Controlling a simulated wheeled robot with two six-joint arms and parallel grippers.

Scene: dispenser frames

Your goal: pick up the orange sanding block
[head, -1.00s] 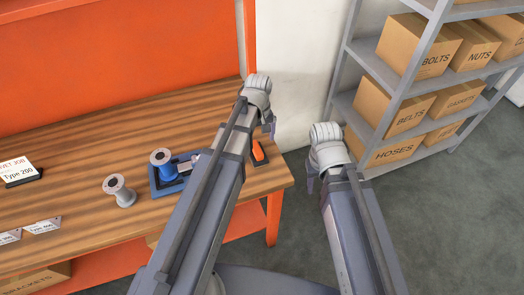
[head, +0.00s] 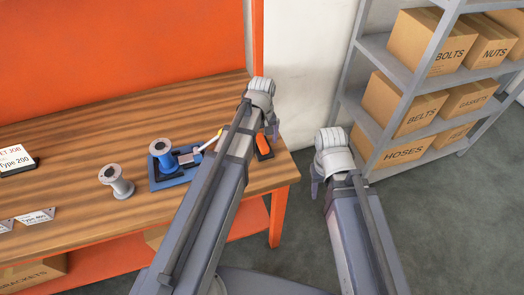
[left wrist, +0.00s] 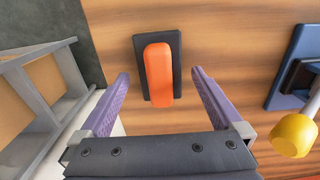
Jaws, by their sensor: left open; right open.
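The orange sanding block (head: 263,143) lies on a dark pad near the right end of the wooden bench, partly hidden by my left arm. In the left wrist view the orange block (left wrist: 158,70) sits upright in the picture on its dark base (left wrist: 173,45), ahead of and between the fingers. My left gripper (head: 271,128) is open and empty above the bench; its two purple fingers (left wrist: 158,92) show apart, not touching the block. My right gripper (head: 316,185) hangs over the floor, right of the bench, away from the block.
A blue fixture (head: 163,182) with a blue spool and a yellow-tipped handle (head: 211,139) stands left of my left arm. A grey spool (head: 117,182) is further left. A shelf of boxes (head: 403,150) stands at the right. Open floor lies beyond the bench end.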

